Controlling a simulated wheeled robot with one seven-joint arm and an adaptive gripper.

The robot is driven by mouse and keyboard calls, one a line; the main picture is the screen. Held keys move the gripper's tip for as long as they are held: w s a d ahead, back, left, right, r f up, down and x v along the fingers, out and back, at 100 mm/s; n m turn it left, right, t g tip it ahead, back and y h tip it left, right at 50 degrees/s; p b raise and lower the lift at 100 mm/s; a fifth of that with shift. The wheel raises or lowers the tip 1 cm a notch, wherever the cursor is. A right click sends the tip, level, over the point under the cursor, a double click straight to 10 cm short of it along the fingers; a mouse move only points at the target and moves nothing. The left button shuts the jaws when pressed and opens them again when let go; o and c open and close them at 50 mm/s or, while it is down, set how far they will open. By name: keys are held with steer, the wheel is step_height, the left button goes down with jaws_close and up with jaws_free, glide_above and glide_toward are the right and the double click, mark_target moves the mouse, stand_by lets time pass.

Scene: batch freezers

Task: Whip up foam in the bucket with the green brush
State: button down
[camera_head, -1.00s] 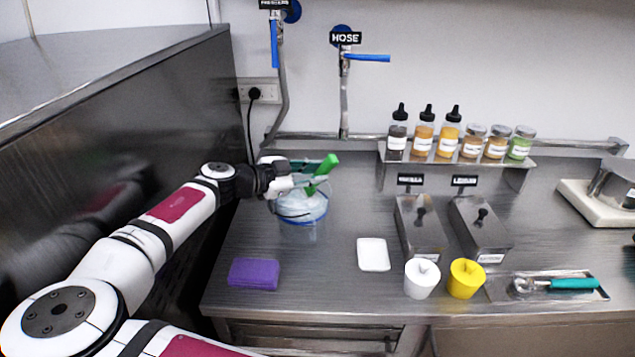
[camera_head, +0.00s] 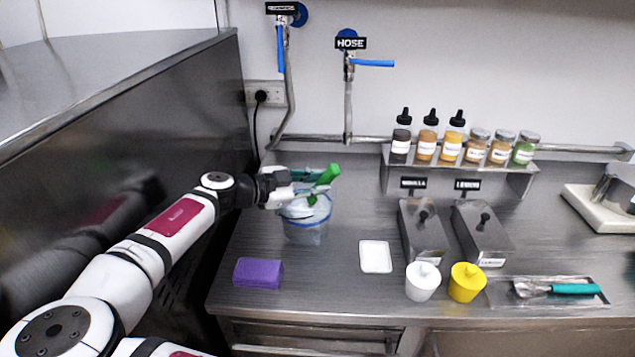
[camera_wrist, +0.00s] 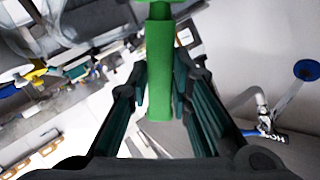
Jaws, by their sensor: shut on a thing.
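The green brush (camera_head: 326,175) tilts up and to the right above the bucket, its handle end highest. My gripper (camera_head: 295,188) is shut on its handle; in the wrist view my gripper's dark green fingers (camera_wrist: 163,85) stand on both sides of the green brush handle (camera_wrist: 158,65). The clear bucket (camera_head: 306,232) with a blue rim stands on the counter below my gripper. Pale whitish content shows inside near the rim. The brush's lower end is hidden by the gripper and bucket, so I cannot tell how deep it sits.
A purple block (camera_head: 258,272) lies on the counter in front of the bucket. A white square dish (camera_head: 375,257), a white cup (camera_head: 422,282) and a yellow cup (camera_head: 467,283) stand to the right. A tall steel side wall (camera_head: 130,140) rises close left of my arm.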

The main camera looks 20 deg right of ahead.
steer(key=shift+s+a+r+p, duration=0.15)
steer(key=shift+s+r+p, duration=0.15)
steer(key=shift+r, duration=0.3)
steer(key=shift+s+a+r+p, duration=0.1)
steer(key=shift+s+r+p, duration=0.1)
steer(key=shift+r+p, duration=0.25)
steer(key=s+d+r+p, duration=0.3)
steer(key=r, duration=0.3)
steer(key=shift+r, duration=0.25)
stand_by(0.4)
step_height(320, 180, up, 5)
steer(key=shift+f+p, duration=0.15)
steer(key=shift+p, duration=0.5)
stand_by(0.3)
